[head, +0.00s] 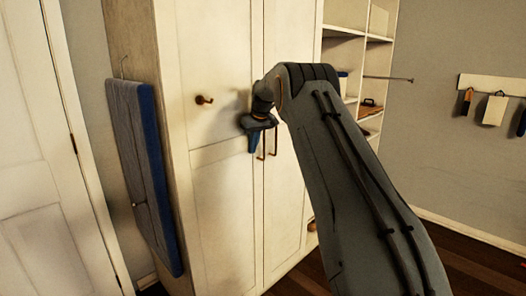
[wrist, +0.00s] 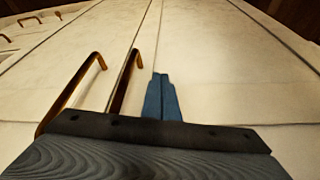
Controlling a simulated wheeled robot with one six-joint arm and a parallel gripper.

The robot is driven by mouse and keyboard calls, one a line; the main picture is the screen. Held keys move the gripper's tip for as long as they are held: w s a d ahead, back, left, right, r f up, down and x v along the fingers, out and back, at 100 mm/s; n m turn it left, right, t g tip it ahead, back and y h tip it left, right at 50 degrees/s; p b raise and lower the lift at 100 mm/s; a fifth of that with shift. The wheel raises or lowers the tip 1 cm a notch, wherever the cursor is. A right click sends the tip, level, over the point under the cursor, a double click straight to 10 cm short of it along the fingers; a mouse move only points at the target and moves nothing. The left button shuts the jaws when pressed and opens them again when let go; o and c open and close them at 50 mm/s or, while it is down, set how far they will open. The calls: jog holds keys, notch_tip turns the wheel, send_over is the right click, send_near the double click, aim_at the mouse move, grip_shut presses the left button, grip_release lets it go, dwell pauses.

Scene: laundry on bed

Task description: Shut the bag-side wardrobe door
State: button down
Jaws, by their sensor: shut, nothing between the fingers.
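The white wardrobe's bag-side door (head: 220,195) is the left one in the head view. It looks flush or nearly flush with the other door (head: 283,195); I cannot tell if a small gap remains. Two copper bar handles stand near the seam, the nearer one (head: 262,146) beside my fingers. My gripper (head: 253,143) is shut and empty in front of the bag-side door, left of the handles. In the wrist view its blue fingertips (wrist: 162,98) are together, right of the two handles (wrist: 72,92). Whether they touch the door is unclear.
A long blue bag (head: 145,180) hangs on the wardrobe's left side. A knob (head: 204,100) sticks out from the bag-side door. Open shelves (head: 345,50) stand at the right. A white room door (head: 40,150) is at far left. Tools hang on the right wall rack (head: 490,84).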

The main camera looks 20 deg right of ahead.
jog(key=shift+w+a+r, duration=0.15)
jog(key=shift+w+r, duration=0.05)
jog(key=shift+w, duration=0.2)
jog(key=shift+r, duration=0.1)
jog(key=s+d+r, duration=0.1)
jog(key=s, duration=0.1)
jog(key=s+d+r, duration=0.2)
jog(key=s, duration=0.1)
jog(key=shift+s+d, duration=0.2)
jog(key=shift+s, duration=0.1)
jog(key=v, duration=0.6)
jog(key=shift+a+b, duration=0.2)
jog(key=shift+b, duration=0.2)
